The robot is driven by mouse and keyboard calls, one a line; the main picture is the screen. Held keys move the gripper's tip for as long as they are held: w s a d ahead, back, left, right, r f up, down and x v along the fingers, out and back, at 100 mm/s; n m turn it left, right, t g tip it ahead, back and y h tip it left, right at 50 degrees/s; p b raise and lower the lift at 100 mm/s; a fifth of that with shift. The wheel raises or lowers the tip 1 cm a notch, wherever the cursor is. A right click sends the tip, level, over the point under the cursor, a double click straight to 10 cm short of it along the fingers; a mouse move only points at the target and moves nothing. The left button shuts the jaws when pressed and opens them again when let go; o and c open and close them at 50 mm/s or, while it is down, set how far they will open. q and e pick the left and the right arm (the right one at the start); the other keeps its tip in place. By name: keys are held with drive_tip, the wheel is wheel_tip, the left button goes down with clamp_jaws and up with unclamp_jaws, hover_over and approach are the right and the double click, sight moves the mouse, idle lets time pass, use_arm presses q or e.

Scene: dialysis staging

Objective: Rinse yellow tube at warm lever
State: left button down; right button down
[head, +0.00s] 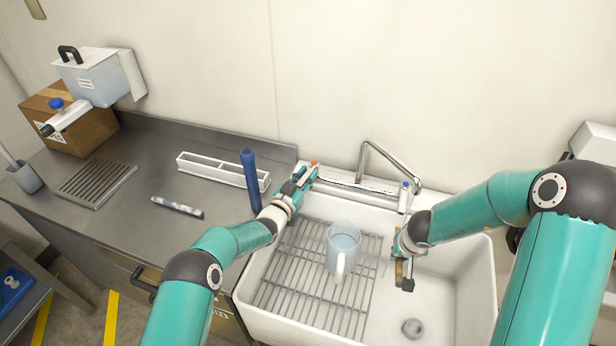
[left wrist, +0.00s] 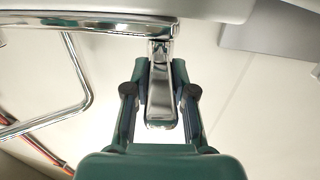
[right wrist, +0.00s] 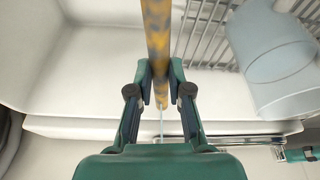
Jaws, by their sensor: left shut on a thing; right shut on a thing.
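The yellow tube (right wrist: 156,45), mottled with grey-blue patches, is in my right gripper (right wrist: 160,95), which is shut on it. In the head view the right gripper (head: 402,258) holds the tube (head: 399,272) over the right part of the sink, right of the rack. My left gripper (head: 305,176) is at the left end of the tap, shut on the chrome warm lever (left wrist: 160,95). A red mark (head: 314,164) shows there. A thin pale line runs by the tube in the right wrist view; I cannot tell for sure if it is water.
The white sink (head: 462,290) holds a wire rack (head: 300,285) with a pale blue jug (head: 343,240) on it. The tap spout (head: 380,150) arches behind. The blue-marked lever (head: 405,190) is at right. A blue cylinder (head: 251,180) stands by a white tray (head: 205,170) left.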

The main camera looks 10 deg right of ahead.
sight(305, 174)
use_arm(q)
drive_tip(key=shift+w+a+r+m+g+h, duration=0.15)
drive_tip(key=shift+w+a+m+g+h, duration=0.1)
drive_tip(key=shift+m+g+h, duration=0.3)
drive_tip(key=c, duration=1)
unclamp_jaws()
drive_tip(key=shift+o, duration=0.2)
wheel_tip(305, 174, up, 10)
drive_tip(key=shift+f, duration=0.15)
